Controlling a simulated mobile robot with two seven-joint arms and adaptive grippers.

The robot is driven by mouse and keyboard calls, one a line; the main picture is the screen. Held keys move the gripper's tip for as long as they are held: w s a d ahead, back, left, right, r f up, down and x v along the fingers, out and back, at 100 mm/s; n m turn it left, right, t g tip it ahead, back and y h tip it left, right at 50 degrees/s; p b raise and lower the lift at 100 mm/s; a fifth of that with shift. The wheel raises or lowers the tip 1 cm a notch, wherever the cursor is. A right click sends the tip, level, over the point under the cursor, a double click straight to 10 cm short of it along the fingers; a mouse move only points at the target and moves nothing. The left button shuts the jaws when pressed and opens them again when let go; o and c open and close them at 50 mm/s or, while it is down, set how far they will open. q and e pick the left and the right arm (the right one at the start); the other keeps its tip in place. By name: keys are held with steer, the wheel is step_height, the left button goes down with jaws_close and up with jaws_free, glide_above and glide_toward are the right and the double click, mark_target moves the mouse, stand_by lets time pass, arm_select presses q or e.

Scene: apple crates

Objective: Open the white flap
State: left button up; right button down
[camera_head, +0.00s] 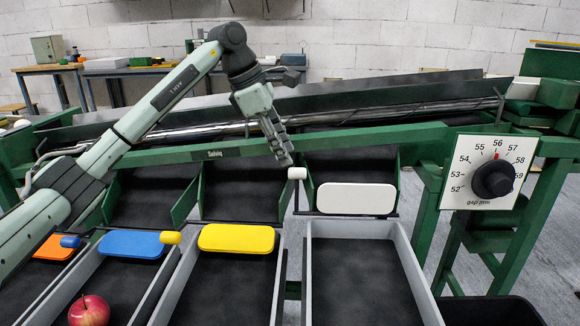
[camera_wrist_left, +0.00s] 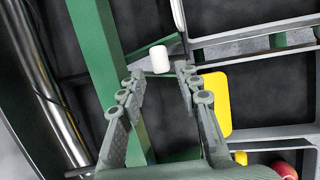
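The white flap (camera_head: 356,199) lies across the back end of the right-hand grey crate, at the mouth of a dark chute. Its small white knob (camera_head: 297,173) is at its left end. In the left wrist view the knob (camera_wrist_left: 160,58) shows between and just beyond the fingertips, and only an edge of the white flap (camera_wrist_left: 178,14) shows at the top. My left gripper (camera_head: 286,157) points down just above and left of the knob. In the wrist view its fingers (camera_wrist_left: 160,76) are apart with nothing held; I cannot tell whether they touch the knob. My right gripper is not in view.
Yellow (camera_head: 237,238), blue (camera_head: 131,244) and orange (camera_head: 55,247) flaps stand to the left. A red apple (camera_head: 89,311) lies in the blue flap's crate. The right-hand crate (camera_head: 309,285) looks empty. A green frame rail (camera_head: 350,139) runs behind; a gap dial (camera_head: 490,172) is at right.

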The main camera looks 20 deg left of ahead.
mark_target(294, 169)
arm_select(q)
steer(key=x, duration=0.6)
steer(key=shift+c, duration=0.3)
jaws_close()
